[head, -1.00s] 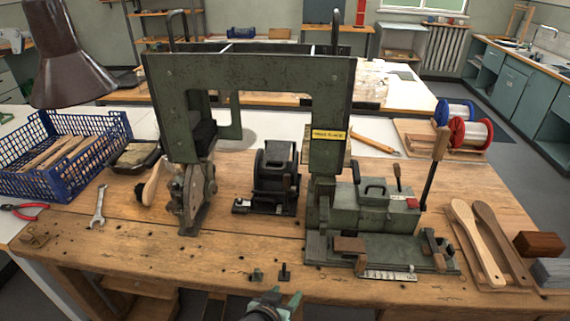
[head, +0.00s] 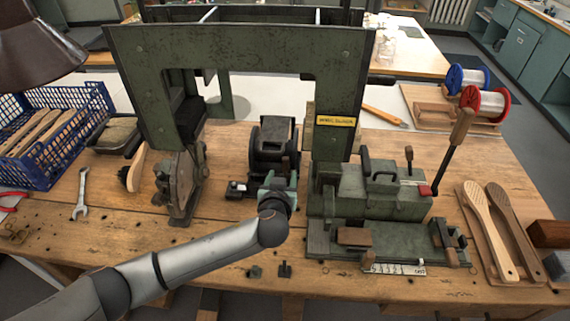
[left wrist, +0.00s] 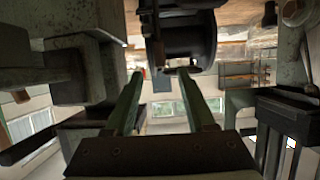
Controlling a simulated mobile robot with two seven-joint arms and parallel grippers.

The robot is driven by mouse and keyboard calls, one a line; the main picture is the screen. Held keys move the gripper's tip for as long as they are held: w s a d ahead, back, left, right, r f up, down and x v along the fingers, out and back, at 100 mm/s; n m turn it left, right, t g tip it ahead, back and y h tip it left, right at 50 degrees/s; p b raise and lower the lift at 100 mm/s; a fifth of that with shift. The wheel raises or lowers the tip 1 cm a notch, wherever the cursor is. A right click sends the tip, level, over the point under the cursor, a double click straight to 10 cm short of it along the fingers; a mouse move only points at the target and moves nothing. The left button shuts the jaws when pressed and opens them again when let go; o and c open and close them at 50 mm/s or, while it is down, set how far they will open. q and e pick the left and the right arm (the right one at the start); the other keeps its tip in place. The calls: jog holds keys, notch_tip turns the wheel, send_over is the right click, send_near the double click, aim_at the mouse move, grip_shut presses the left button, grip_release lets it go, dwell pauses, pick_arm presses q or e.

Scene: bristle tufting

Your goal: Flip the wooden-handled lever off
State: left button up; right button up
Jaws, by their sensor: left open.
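A long black lever with a wooden handle (head: 462,125) stands tilted up to the right at the right end of the green machine (head: 375,195). A shorter upright lever with a small wooden knob (head: 409,155) stands on the same machine. My left gripper (head: 280,182) is in front of the black motor unit (head: 272,142), left of the machine and well away from the long lever. In the left wrist view, its two green fingers (left wrist: 160,73) are apart with nothing between them, and the dark motor (left wrist: 190,40) shows just beyond the tips. My right gripper is out of view.
A tall green frame (head: 240,50) arches over the motor. Wooden brush handles (head: 490,230) lie at the right, with red and blue spools (head: 483,100) behind. A blue crate (head: 60,140) and a wrench (head: 81,195) are at the left. The front left bench is fairly clear.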

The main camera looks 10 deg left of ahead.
aim_at(285, 164)
pick_arm(q)
jog(key=shift+x, duration=3.95)
grip_shut()
